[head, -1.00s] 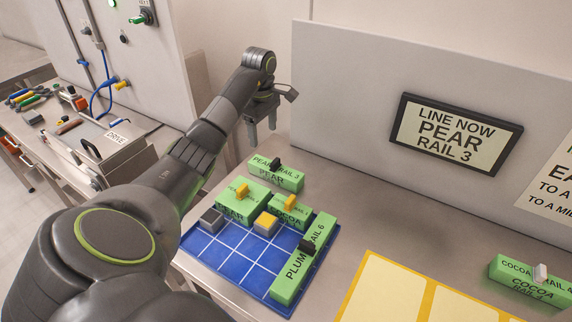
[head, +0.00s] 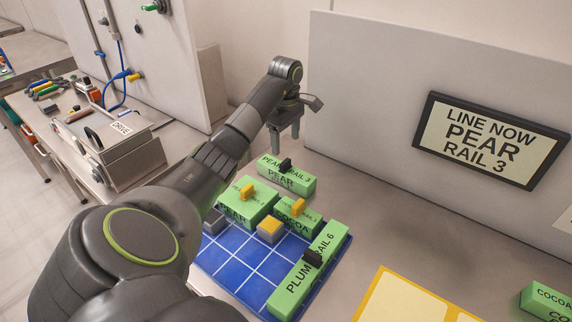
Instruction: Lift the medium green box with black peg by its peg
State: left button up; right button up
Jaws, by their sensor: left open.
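The medium green box (head: 270,173), labelled PEAR RAIL 3, stands on the table behind the blue gridded mat. Its black peg (head: 286,165) stands up from its top. My left gripper (head: 285,138) is open and empty, fingers pointing down. In the picture it shows just above and behind this box, apart from the peg. A longer green box (head: 290,288), labelled PLUM RAIL 6, also has a black peg (head: 313,258) and lies along the mat's right side. My right gripper is not in view.
On the blue mat (head: 240,275) stand a green PEAR box (head: 235,212) and a COCOA box (head: 291,222), both with yellow pegs, and a grey block with a yellow top (head: 270,228). A panel (head: 365,110) rises behind. Another green box (head: 545,302) is at far right.

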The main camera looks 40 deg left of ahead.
aim_at(285, 161)
pick_arm(q)
notch_tip(285, 161, down, 5)
jog(key=b, duration=0.4)
jog(key=shift+f, duration=0.15)
jog(key=shift+f+b, duration=0.4)
jog(key=shift+b, duration=0.25)
jog(key=shift+s+f+b, duration=0.15)
jog(key=shift+f+b, duration=0.4)
jog(key=shift+f, duration=0.1)
notch_tip(285, 161, down, 2)
jog(key=shift+d+f+b, duration=0.1)
jog(key=shift+d+b, duration=0.05)
jog(key=shift+b, duration=0.65)
jog(key=shift+f+p, duration=0.3)
jog(key=shift+p, duration=0.3)
jog(key=shift+f, duration=0.45)
jog(key=c, duration=1.1)
jog(key=shift+c, duration=0.2)
jog(key=shift+r, duration=0.2)
